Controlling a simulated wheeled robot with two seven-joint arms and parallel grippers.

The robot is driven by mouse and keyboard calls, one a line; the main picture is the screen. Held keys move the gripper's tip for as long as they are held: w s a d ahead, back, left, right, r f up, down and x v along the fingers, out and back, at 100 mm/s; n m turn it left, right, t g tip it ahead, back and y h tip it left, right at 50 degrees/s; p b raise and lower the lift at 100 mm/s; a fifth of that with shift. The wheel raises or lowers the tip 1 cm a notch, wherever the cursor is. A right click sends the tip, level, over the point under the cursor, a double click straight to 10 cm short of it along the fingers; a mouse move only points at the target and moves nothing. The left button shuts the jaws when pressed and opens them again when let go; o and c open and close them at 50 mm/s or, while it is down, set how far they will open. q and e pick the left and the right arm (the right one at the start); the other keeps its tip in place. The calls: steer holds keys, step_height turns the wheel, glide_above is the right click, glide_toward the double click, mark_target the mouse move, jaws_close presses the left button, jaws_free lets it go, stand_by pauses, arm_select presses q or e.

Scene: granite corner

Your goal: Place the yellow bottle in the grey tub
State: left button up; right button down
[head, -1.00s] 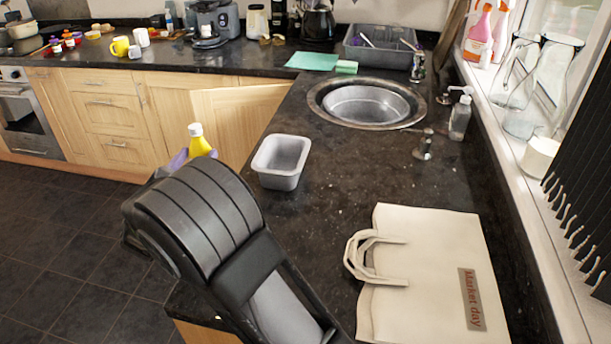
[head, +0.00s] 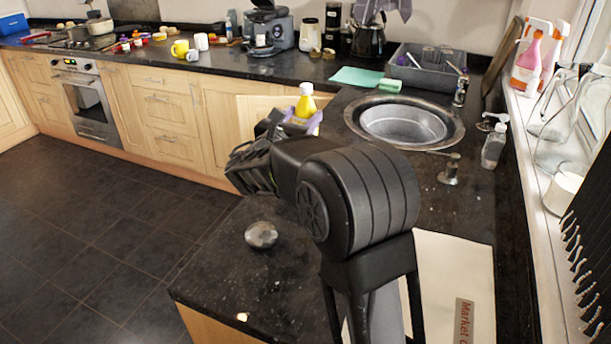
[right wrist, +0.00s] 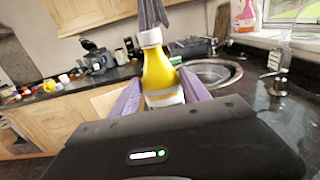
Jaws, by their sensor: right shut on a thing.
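The yellow bottle (head: 306,104) with a white cap is upright in my right gripper (head: 301,122), above the counter's inner edge in the head view. The right wrist view shows the bottle (right wrist: 160,78) between the two purple fingers (right wrist: 160,95), which are shut on it. My left gripper is not in view.
A round metal sink (head: 405,122) lies right of the bottle. A grey basin (head: 432,78) with utensils stands behind it. A small silver domed thing (head: 262,235) sits on the near counter. A cream bag (head: 455,280) lies at right, partly covered by my arm.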

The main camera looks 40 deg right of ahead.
step_height(320, 180, down, 6)
steer(key=shift+r, duration=0.1)
stand_by(0.4)
steer(key=shift+f, duration=1.9)
steer(key=shift+f+b, duration=0.15)
steer(key=shift+b, duration=0.15)
steer(key=c, duration=0.5)
jaws_free()
steer(key=shift+a, duration=0.15)
steer(key=v, duration=1.2)
